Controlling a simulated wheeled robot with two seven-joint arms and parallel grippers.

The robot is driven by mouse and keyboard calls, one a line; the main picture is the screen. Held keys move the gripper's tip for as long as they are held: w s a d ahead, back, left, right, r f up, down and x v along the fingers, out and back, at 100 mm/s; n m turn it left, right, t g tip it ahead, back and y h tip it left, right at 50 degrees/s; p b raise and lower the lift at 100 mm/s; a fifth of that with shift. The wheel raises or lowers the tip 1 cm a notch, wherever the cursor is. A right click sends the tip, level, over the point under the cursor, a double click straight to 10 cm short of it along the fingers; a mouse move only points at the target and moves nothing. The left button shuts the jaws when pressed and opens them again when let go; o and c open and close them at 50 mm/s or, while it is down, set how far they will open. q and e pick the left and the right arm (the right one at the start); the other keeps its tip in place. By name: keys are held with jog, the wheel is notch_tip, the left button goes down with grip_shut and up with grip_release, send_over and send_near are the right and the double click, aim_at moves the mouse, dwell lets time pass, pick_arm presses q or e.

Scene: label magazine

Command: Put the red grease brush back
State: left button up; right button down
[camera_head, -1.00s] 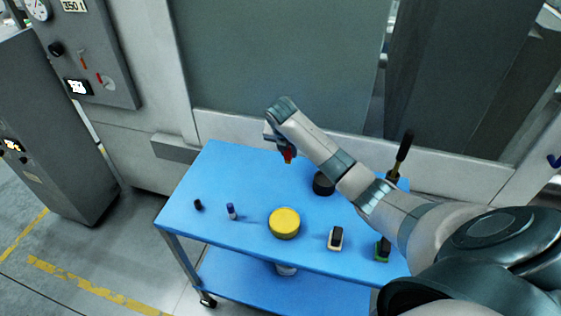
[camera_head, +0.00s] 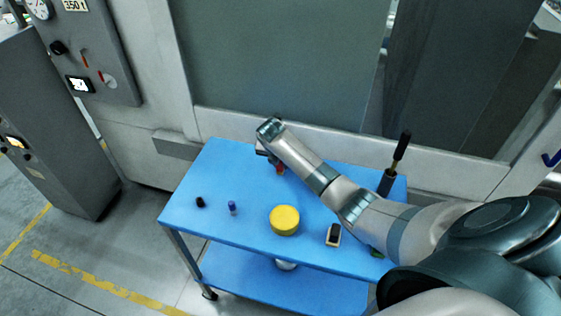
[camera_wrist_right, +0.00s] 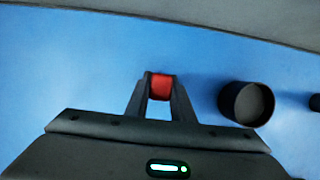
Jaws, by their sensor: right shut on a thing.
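The red grease brush (camera_head: 280,169) shows as a small red piece below my right gripper (camera_head: 273,160), over the back part of the blue table. In the right wrist view, my right gripper (camera_wrist_right: 161,80) is shut on the red piece (camera_wrist_right: 162,88), which sits between the fingertips. The rest of the brush is hidden. An open black round cup (camera_wrist_right: 247,103) stands on the table to the right of the fingers in the wrist view; my forearm hides it in the head view. I cannot tell the brush's height above the table. My left gripper is not in view.
On the blue table (camera_head: 205,168) are a yellow round tin (camera_head: 284,220), a black-topped block (camera_head: 333,235), a blue-capped marker (camera_head: 232,208) and a small black piece (camera_head: 200,202). A tall black-handled tool (camera_head: 402,146) stands in a dark cup (camera_head: 387,184) at back right. The left back is clear.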

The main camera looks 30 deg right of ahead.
jog(key=shift+f, duration=0.25)
jog(key=c, duration=1.5)
grip_release()
jog(key=shift+c, duration=0.2)
jog(key=shift+r, duration=0.1)
jog(key=b+v, duration=0.4)
jog(key=v, duration=0.8)
